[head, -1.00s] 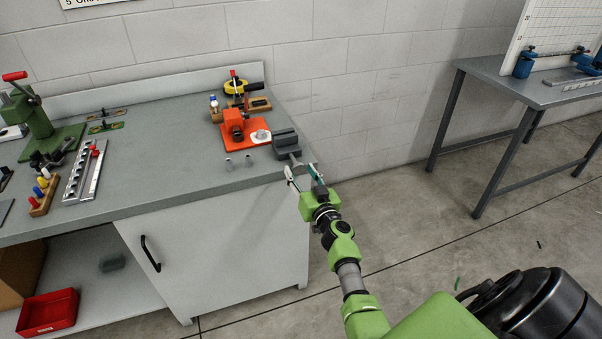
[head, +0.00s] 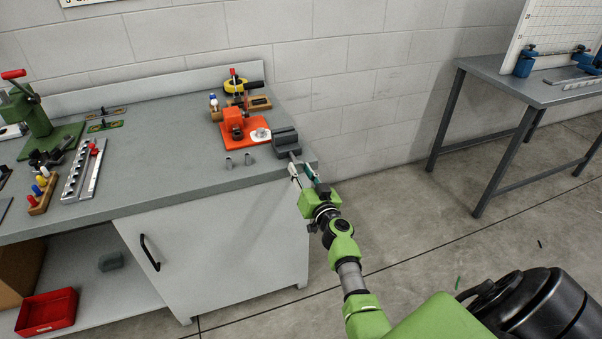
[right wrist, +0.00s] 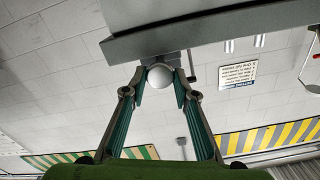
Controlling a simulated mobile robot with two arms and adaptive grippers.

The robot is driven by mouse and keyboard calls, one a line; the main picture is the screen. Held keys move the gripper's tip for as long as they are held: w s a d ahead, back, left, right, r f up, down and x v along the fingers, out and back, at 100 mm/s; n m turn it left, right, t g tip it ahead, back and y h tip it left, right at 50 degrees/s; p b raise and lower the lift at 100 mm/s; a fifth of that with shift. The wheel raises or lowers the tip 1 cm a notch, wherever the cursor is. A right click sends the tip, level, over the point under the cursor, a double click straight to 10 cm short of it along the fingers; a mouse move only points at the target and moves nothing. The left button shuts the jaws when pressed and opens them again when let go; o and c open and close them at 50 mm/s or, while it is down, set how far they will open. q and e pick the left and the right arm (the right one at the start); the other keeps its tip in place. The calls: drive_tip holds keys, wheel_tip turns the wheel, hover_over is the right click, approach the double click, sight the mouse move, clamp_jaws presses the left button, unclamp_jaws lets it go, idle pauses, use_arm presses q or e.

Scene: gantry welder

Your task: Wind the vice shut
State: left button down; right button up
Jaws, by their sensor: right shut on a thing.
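The grey vice (head: 286,141) is mounted at the right front corner of the workbench. Its screw and handle (head: 295,158) reach out past the bench edge towards my right gripper (head: 305,175). In the right wrist view, my right gripper (right wrist: 160,78) has its fingers closed around a pale round end of the vice handle (right wrist: 160,76). A thin bar (right wrist: 191,66) shows just right of this end. The vice jaws are small in the head view, and I cannot tell how wide their gap is. My left gripper is not in view.
On the workbench (head: 180,190) near the vice stand an orange fixture (head: 235,122) and two small grey pieces (head: 240,160). A green press (head: 35,115) stands at the left. Open floor lies right of the bench, before a second table (head: 480,85).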

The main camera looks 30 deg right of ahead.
drive_tip(key=m+b, duration=0.1)
drive_tip(key=m, duration=0.1)
drive_tip(key=shift+f+m, duration=0.1)
drive_tip(key=shift+m, duration=0.2)
drive_tip(key=m, duration=0.2)
drive_tip(key=shift+m, duration=0.3)
drive_tip(key=m, duration=0.3)
drive_tip(key=shift+m+b, duration=0.4)
drive_tip(key=m, duration=0.3)
drive_tip(key=shift+m, duration=0.3)
drive_tip(key=m, duration=0.6)
drive_tip(key=m+p, duration=0.1)
drive_tip(key=m, duration=0.5)
drive_tip(key=shift+m, duration=0.4)
drive_tip(key=m+p, duration=0.1)
drive_tip(key=m, duration=0.3)
drive_tip(key=m+p, duration=0.1)
drive_tip(key=m, duration=0.4)
drive_tip(key=shift+a+m+p, duration=0.1)
drive_tip(key=shift+m+p, duration=0.3)
drive_tip(key=m+p, duration=0.2)
drive_tip(key=m, duration=0.3)
drive_tip(key=shift+m, duration=0.3)
drive_tip(key=m+p, duration=0.2)
drive_tip(key=m, duration=0.3)
